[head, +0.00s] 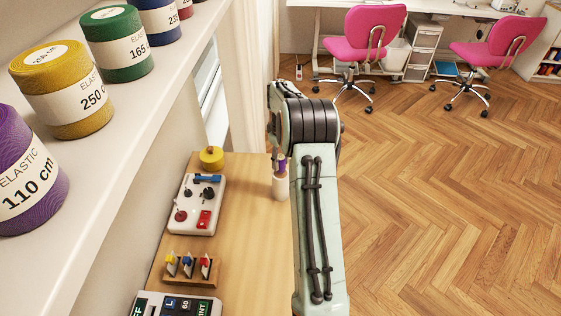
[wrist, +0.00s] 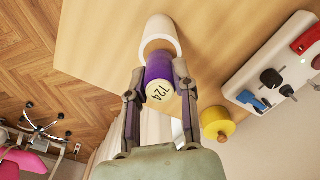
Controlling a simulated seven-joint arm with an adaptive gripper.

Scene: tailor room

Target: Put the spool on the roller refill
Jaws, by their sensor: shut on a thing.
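The spool (wrist: 158,72) is purple with a pale end disc marked 124. My gripper (wrist: 160,80) is shut on it, with one finger on each side. The roller refill (wrist: 161,33) is a white cylinder with a tan end, standing on the wooden table just beyond the spool. In the head view the purple spool (head: 282,164) shows right above the upright white refill (head: 280,187), beside my arm. The spool looks roughly in line with the refill; I cannot tell whether they touch. My gripper is mostly hidden by my arm in the head view.
The wooden table (head: 240,230) also carries a yellow cylinder (head: 211,158), a white switch panel (head: 197,218), a wooden switch block (head: 185,268) and a dark-buttoned box (head: 165,303). A shelf (head: 130,110) with elastic rolls runs along the left. Pink chairs stand far off.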

